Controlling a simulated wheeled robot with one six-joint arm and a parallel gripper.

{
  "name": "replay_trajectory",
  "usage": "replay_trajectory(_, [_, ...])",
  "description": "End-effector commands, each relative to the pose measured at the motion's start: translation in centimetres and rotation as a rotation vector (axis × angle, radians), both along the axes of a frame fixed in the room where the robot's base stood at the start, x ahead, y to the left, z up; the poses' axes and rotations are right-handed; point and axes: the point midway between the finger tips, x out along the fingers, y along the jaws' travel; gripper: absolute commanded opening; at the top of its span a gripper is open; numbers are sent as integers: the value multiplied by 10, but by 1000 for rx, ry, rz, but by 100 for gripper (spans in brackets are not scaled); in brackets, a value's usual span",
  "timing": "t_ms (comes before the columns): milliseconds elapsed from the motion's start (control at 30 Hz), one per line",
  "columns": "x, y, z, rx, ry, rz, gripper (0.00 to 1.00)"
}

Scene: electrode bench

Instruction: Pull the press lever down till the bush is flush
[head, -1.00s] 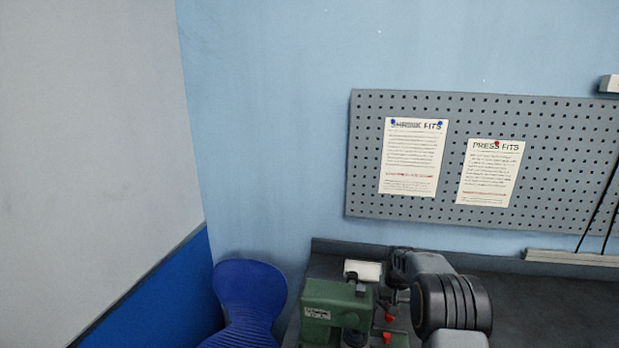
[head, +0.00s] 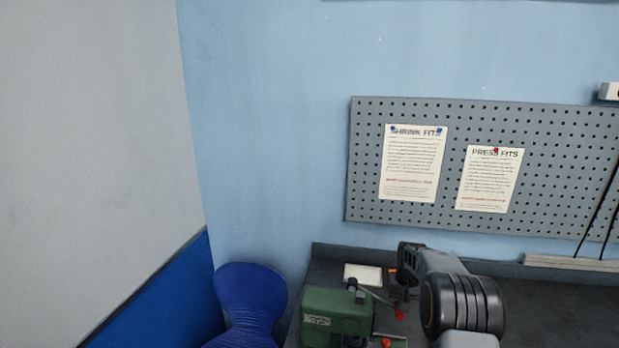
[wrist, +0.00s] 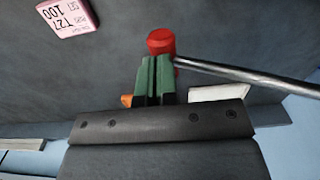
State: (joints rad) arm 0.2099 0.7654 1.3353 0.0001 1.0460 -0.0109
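The green press (head: 330,312) stands at the near left of the bench in the head view. Its thin metal lever (head: 378,297) slants down to the right and ends in a red knob (head: 399,315). In the wrist view the lever (wrist: 245,74) runs in from the right to the red knob (wrist: 160,41). My gripper (wrist: 154,62) has its green fingers drawn together with only a thin gap. The knob lies just past and partly behind the fingertips; I cannot tell if they touch. The bush cannot be made out.
A red part (head: 386,342) shows low beside the press. A white block (head: 362,275) lies behind it, and a pink label block (wrist: 68,16) shows in the wrist view. A blue chair (head: 250,302) stands left; the pegboard (head: 450,222) hangs behind. The bench right of my arm looks clear.

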Motion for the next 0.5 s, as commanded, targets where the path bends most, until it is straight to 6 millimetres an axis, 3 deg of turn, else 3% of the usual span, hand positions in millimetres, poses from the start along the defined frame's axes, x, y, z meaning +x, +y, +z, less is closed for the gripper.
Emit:
replay_trajectory(267, [0, -2, 4, -2, -3, -1, 0])
replay_trajectory(500, [0, -7, 21, -2, -5, -3, 0])
